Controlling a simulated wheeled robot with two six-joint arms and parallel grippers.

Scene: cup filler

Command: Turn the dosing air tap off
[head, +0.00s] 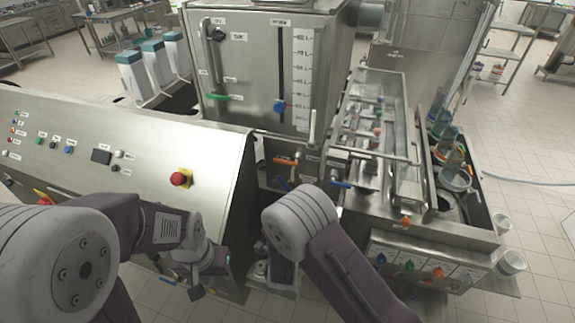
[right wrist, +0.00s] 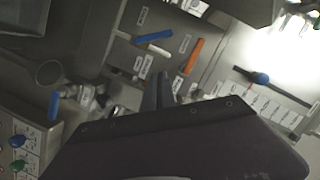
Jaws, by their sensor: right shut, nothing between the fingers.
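Several lever taps sit on the machine's recessed panel; their labels are too small to read, so I cannot tell which is the dosing air tap. In the head view there is an orange lever (head: 285,161), a blue lever (head: 283,183) and another blue lever (head: 341,184). The right wrist view shows a blue lever (right wrist: 152,37), a white lever (right wrist: 158,50), an orange lever (right wrist: 194,55) and a blue lever at left (right wrist: 54,105). My right gripper (right wrist: 158,90) is shut and empty, below the upper levers in that picture. My left gripper (head: 196,288) hangs low before the control panel, its jaws unclear.
A sloped control panel (head: 130,155) with a red stop button (head: 178,179) stands at left. A steel tank (head: 255,60) with a level scale rises behind. The filler conveyor (head: 390,160) with cups lies right. Coloured knobs (head: 409,265) sit on its front.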

